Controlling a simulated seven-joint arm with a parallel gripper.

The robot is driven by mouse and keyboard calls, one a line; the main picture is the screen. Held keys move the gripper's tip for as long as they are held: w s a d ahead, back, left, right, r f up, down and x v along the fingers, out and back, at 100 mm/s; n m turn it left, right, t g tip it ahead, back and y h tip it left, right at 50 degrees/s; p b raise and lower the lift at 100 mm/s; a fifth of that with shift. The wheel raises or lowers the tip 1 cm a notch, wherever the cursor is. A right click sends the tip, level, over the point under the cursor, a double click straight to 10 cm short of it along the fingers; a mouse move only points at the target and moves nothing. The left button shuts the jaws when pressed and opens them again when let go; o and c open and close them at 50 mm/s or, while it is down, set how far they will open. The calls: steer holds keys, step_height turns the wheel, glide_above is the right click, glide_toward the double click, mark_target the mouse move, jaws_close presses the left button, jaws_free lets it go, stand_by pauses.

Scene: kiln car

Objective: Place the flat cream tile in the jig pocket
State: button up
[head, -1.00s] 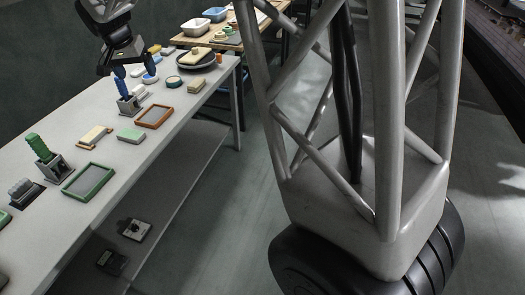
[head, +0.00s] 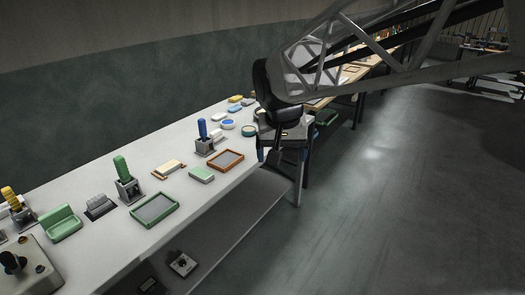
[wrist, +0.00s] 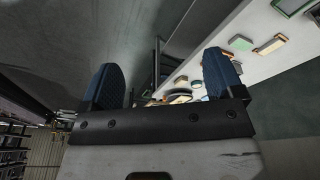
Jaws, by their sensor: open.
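My gripper (head: 282,154) is open, with blue fingers, by the right end of the bench in the head view. In the wrist view my gripper (wrist: 160,75) has nothing visible between its fingers. A flat cream tile (head: 170,166) lies on a brownish piece on the bench, left of my gripper and apart from it. It seems to show also in the wrist view (wrist: 270,45). An orange-brown frame with a grey recess (head: 225,160) and a green frame with a grey recess (head: 155,209) lie on the bench. I cannot tell which is the jig pocket.
A pale green block (head: 201,174) lies by the orange-brown frame. Upright tools with green (head: 120,166) and blue (head: 202,129) handles stand in holders on the bench (head: 95,250). Small dishes and blocks lie towards its far end. The floor (head: 380,210) at right is clear.

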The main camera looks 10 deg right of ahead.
steer(key=s+d+f+n, duration=0.1)
steer(key=s+d+f, duration=0.1)
steer(key=s, duration=0.7)
steer(key=s+d+f+n, duration=0.1)
steer(key=s+f, duration=0.3)
steer(key=s, duration=0.6)
steer(key=shift+d+f+y, duration=0.2)
steer(key=shift+d+y, duration=0.1)
steer(key=shift+d, duration=0.2)
